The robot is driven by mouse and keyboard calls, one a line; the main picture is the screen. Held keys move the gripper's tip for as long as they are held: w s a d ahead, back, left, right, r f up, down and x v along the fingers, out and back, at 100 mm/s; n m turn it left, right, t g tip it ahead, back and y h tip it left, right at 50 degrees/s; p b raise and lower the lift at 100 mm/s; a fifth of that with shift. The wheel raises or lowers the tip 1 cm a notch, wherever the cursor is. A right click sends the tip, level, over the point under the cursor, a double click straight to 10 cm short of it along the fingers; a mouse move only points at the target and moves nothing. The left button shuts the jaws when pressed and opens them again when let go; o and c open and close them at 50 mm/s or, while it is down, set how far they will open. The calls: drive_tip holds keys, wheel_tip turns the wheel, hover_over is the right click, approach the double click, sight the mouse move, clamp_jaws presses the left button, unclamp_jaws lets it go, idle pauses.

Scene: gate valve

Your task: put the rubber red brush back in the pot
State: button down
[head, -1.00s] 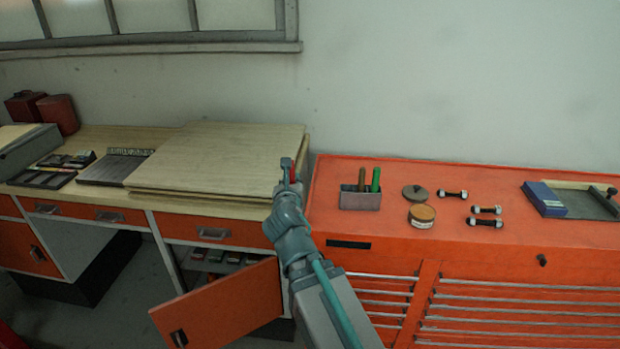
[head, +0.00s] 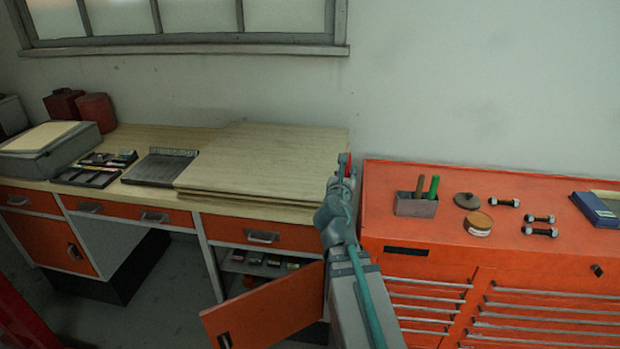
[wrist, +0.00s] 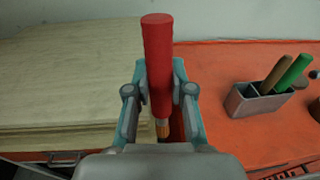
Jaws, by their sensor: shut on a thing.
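The red brush (wrist: 158,60) stands upright in my gripper (wrist: 160,85), red handle up and bristles down. Both fingers are shut on its handle. In the head view my gripper (head: 343,170) is near the gap between the wooden bench and the orange cabinet, with only a bit of the red brush (head: 348,160) showing. The grey pot (head: 416,206) stands on the orange cabinet to the right of my gripper. It holds a brown-handled and a green-handled brush; it also shows in the wrist view (wrist: 262,104).
The wooden bench (head: 235,190) with stacked boards is at left. On the orange cabinet (head: 385,175), a round lid (head: 467,201), a tin (head: 478,224) and several small dumbbell-like parts (head: 540,231) lie right of the pot. An orange door (head: 265,312) hangs open below the bench.

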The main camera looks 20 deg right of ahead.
drive_tip(key=s+d+r+m+h, duration=0.1)
drive_tip(key=d+r, duration=0.1)
drive_tip(key=d, duration=0.8)
drive_tip(key=s+d+r+m+g+h, duration=0.1)
drive_tip(key=d+r+h, duration=0.1)
drive_tip(key=d, duration=0.8)
drive_tip(key=shift+s+p, duration=0.35)
drive_tip(key=shift+p, duration=0.05)
drive_tip(key=shift+r, duration=0.1)
wheel_tip(320, 180, down, 11)
drive_tip(key=b, duration=0.9)
drive_tip(key=c, duration=0.9)
unclamp_jaws()
drive_tip(key=shift+c, duration=0.2)
